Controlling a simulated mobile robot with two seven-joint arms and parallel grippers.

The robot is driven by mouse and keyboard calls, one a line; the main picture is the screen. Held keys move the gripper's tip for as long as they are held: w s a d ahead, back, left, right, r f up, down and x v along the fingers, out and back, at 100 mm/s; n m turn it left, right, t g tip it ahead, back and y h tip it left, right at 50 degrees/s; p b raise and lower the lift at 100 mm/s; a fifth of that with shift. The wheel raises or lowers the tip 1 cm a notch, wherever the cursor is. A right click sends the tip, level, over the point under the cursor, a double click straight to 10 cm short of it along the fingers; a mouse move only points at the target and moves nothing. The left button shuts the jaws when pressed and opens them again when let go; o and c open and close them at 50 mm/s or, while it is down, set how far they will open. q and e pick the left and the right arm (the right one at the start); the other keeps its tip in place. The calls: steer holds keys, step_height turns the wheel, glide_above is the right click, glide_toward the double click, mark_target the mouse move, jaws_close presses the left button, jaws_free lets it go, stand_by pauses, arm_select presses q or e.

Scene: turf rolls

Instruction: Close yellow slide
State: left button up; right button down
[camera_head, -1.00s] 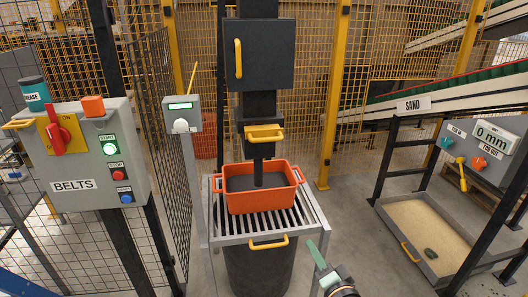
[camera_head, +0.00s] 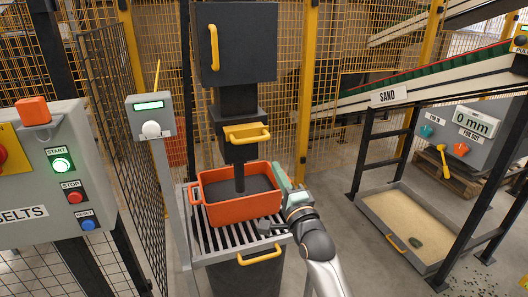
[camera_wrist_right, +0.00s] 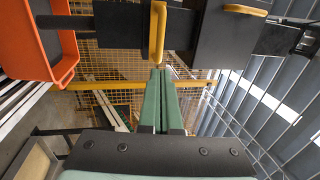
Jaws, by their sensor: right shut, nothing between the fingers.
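The yellow slide (camera_head: 248,134) sits at the lower front of the dark press column, its yellow bar sticking out toward me above the orange tub (camera_head: 240,212). My right gripper (camera_head: 279,172) is shut and empty at the tub's right rim, lower and to the right of the slide. In the right wrist view its green fingers (camera_wrist_right: 160,78) point toward the slide's yellow bar (camera_wrist_right: 158,35), which is just ahead of the tips. I cannot tell whether they touch. My left gripper is not in view.
The tub holds dark material and stands on a slatted grate (camera_head: 216,243) with a yellow handle (camera_head: 260,254). A grey post with a green display (camera_head: 150,106) stands left. The belts panel (camera_head: 40,165) is further left. A sand tray (camera_head: 412,229) lies right.

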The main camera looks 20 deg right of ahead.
mark_target(261, 140)
steer(key=w+b, duration=0.2)
steer(key=w, duration=0.1)
steer(key=w+r+b, duration=0.1)
steer(key=w, duration=0.2)
steer(key=w+r+b, duration=0.1)
steer(key=w+b, duration=0.1)
steer(key=w, duration=0.1)
steer(key=shift+w+a+b, duration=0.2)
steer(key=shift+w+b, duration=0.1)
steer(key=shift+w, duration=0.05)
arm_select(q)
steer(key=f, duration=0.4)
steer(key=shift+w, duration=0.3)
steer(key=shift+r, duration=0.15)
arm_select(e)
steer(key=shift+w, duration=0.1)
